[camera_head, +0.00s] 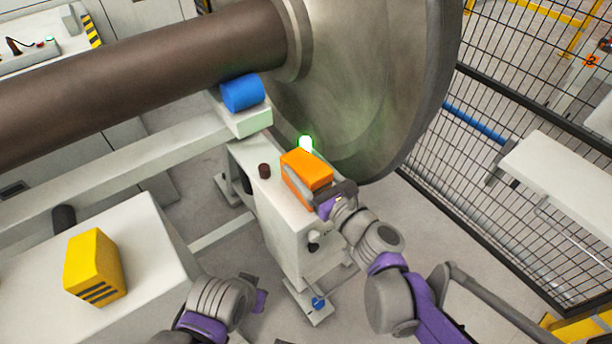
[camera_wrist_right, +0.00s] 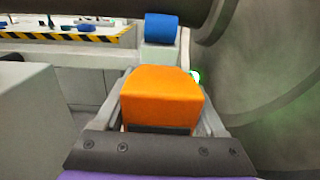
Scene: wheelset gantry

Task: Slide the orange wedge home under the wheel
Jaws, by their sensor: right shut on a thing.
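The orange wedge (camera_head: 306,169) is on top of the grey pedestal (camera_head: 262,205), beside the lower edge of the big wheel (camera_head: 375,80). My right gripper (camera_head: 325,196) is shut on the orange wedge from its near side. In the right wrist view the wedge (camera_wrist_right: 162,97) sits between the two fingers, with the wheel (camera_wrist_right: 275,70) to its right. A green light (camera_head: 306,144) glows just behind the wedge. Whether the wedge touches the wheel is not clear. My left gripper (camera_head: 258,296) is low at the bottom, away from the wedge; its jaws are hard to make out.
A brown axle (camera_head: 130,75) crosses the upper left above a blue roller (camera_head: 242,93). A yellow block (camera_head: 94,266) stands on a white cabinet (camera_head: 150,245) at the left. A dark knob (camera_head: 265,171) is on the pedestal. A mesh fence (camera_head: 540,180) closes off the right.

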